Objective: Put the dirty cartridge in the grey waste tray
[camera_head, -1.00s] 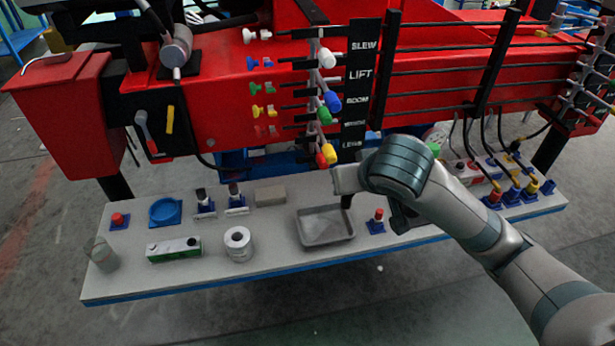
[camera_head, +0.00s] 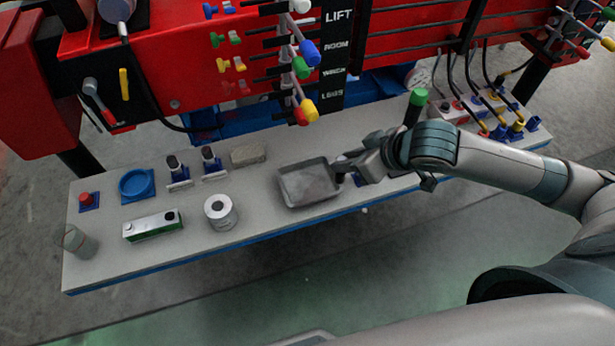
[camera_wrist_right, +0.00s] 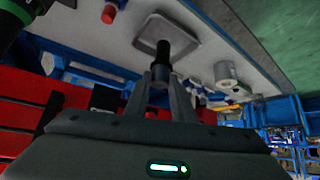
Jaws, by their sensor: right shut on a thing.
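The grey waste tray (camera_head: 292,203) lies on the bench near its front edge, and it also shows in the wrist view (camera_wrist_right: 147,44). My right gripper (camera_head: 348,170) is at the tray's right edge in the head view. In the wrist view its two fingers (camera_wrist_right: 160,80) are shut on a dark cylinder, the cartridge (camera_wrist_right: 162,58), whose far end points toward the tray. The cartridge is mostly hidden by the gripper in the head view. I cannot tell its height above the tray. My left gripper is not in view.
Two dark-topped pieces in stands (camera_head: 209,160), a beige block (camera_head: 248,154), a white roll (camera_head: 220,211), a green-and-white box (camera_head: 152,226) and a blue dish (camera_head: 136,185) stand left of the tray. A green-topped black post (camera_head: 414,108) rises behind my right arm. Levers (camera_head: 305,90) hang above the bench.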

